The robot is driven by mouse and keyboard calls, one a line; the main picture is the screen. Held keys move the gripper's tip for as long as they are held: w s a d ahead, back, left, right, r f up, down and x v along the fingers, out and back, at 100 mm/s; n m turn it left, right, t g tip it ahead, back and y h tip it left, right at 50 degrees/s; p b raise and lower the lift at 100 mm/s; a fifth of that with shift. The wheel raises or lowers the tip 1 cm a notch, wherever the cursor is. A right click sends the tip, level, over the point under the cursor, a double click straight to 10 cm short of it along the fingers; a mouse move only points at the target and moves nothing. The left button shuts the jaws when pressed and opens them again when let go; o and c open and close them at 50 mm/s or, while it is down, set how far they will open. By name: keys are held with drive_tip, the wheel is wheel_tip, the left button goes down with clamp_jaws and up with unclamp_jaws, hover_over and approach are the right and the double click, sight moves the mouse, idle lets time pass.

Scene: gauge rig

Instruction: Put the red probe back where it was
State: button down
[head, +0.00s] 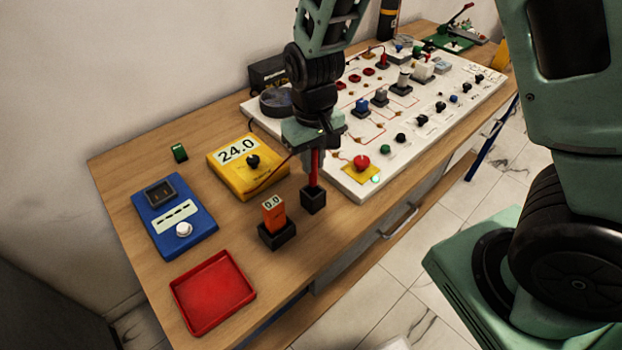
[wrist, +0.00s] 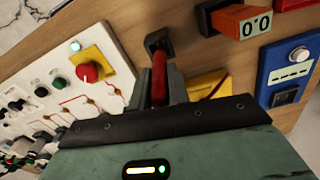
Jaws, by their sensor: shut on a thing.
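My gripper (head: 315,152) is shut on the red probe (head: 315,172), which hangs upright below the fingers. The probe's lower end meets the top of a small black block holder (head: 313,201) on the wooden bench; I cannot tell whether it is inside the hole or just over it. In the wrist view the red probe (wrist: 159,78) sits between the two fingers (wrist: 160,90), in line with the black holder (wrist: 158,40). A red wire (head: 268,178) runs from the yellow meter (head: 228,178), reading 24.0, towards the probe.
An orange device (head: 273,212) reading 0.0 stands in a black stand close left of the holder. A blue unit (head: 192,234), a red tray (head: 184,312) and a white panel (head: 345,184) with a red button (head: 361,162) surround it. Bench's front edge is close.

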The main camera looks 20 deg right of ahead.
sight(313, 178)
drive_tip(key=shift+f+p, duration=0.3)
drive_tip(key=shift+f, duration=2.5)
drive_tip(key=shift+f, duration=0.15)
drive_tip(key=c, duration=1.3)
unclamp_jaws()
drive_tip(key=shift+c, duration=0.2)
wheel_tip(313, 178, up, 12)
drive_tip(key=shift+f+b, duration=0.1)
drive_tip(key=shift+b, duration=0.7)
drive_tip(key=s+a+r+n, duration=0.2)
drive_tip(key=s+a+n, duration=0.1)
drive_tip(key=s, duration=0.7)
drive_tip(key=s+a+r+n, duration=0.3)
drive_tip(key=s, duration=0.7)
drive_tip(key=shift+a+r+y, duration=0.15)
drive_tip(key=shift+r+y, duration=0.15)
drive_tip(key=shift+s, duration=0.1)
